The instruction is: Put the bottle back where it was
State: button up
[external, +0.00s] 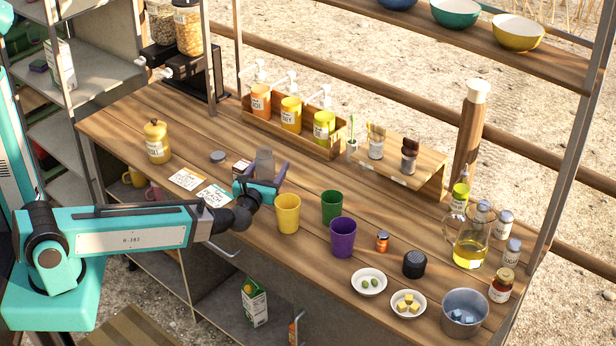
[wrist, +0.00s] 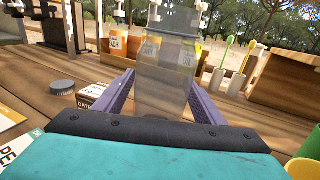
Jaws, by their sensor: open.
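A grey, see-through bottle (external: 264,162) stands upright on the wooden counter, left of the yellow cup.
A yellow cup (external: 287,213) stands close to the right of my gripper. A small labelled box (external: 241,168) and a grey lid (external: 218,156) are to its left, with cards (external: 188,179) nearby. The syrup-bottle crate (external: 293,130) is behind. The counter's left end has free room.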

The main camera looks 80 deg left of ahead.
aim_at(262, 178)
jog(key=shift+r+p, duration=0.25)
jog(key=shift+p, duration=0.05)
jog(key=shift+s+d+f+b, duration=0.15)
jog(key=shift+d+b, duration=0.15)
jog(key=shift+d, duration=0.1)
jog(key=shift+b+v, duration=0.4)
jog(key=shift+v, duration=0.65)
jog(key=shift+s+d+p, duration=0.1)
jog(key=shift+d+p, duration=0.1)
jog(key=shift+p, duration=0.1)
jog(key=p+v, duration=0.2)
jog(key=shift+d+p, duration=0.25)
jog(key=shift+p, duration=0.15)
jog(key=p+v, duration=0.4)
jog(key=p, duration=0.2)
jog(key=shift+s+d, duration=0.15)
jog(key=shift+d, duration=0.15)
jog(key=shift+s+d+p, duration=0.3)
jog(key=shift+d+p, duration=0.3)
jog(key=shift+d, duration=0.05)
